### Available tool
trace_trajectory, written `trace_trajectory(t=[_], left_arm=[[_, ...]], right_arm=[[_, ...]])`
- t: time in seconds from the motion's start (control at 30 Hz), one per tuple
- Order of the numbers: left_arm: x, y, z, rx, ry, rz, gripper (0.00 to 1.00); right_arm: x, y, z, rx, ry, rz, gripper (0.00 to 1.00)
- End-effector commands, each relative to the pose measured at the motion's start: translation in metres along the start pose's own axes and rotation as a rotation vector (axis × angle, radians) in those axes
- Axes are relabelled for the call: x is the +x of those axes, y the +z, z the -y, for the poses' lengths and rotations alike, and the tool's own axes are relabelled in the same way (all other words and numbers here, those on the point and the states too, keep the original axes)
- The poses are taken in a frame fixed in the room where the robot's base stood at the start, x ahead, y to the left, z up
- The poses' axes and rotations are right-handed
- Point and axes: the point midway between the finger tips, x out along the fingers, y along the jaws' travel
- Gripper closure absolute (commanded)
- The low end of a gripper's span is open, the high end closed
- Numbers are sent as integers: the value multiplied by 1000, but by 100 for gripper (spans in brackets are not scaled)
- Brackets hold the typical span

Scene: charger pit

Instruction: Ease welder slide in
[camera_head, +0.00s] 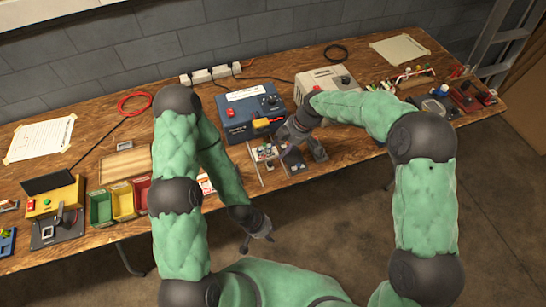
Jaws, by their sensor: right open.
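A blue box-shaped unit (247,113) with a white label, a red button and a black knob stands at the middle of the bench. A yellow part (262,123) is at its front right. A small tray (254,172) with small parts lies in front of it, partly hidden by my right gripper. I cannot tell which part is the welder slide. My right gripper (301,154) is open above the bench's front edge, right of the small parts. My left gripper (258,242) hangs low in front of the bench, fingers apart, touching nothing.
A light grey unit (322,80) stands right of the blue one. A yellow device (55,202) and green, yellow and red bins (122,203) stand at left. A red cable coil (135,103) and power strip (210,74) lie behind. Tools (466,95) crowd the right end.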

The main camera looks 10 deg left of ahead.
Motion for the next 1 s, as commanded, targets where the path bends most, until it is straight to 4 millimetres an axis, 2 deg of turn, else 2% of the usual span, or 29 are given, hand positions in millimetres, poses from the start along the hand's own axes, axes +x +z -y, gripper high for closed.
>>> trace_trajectory(t=[0.3, 0.6, 0.8, 1.0], left_arm=[[12, 0, 4, 0, 0, 0, 67], [20, -1, 7, 0, 0, 0, 67], [23, -1, 8, 0, 0, 0, 67], [23, -1, 8, 0, 0, 0, 67]], right_arm=[[47, 1, 1, 1, -2, 1, 53], [83, 1, 1, 3, -1, 0, 53], [95, 0, 0, 3, 1, 0, 53], [98, 0, 0, 3, 1, 0, 53]])
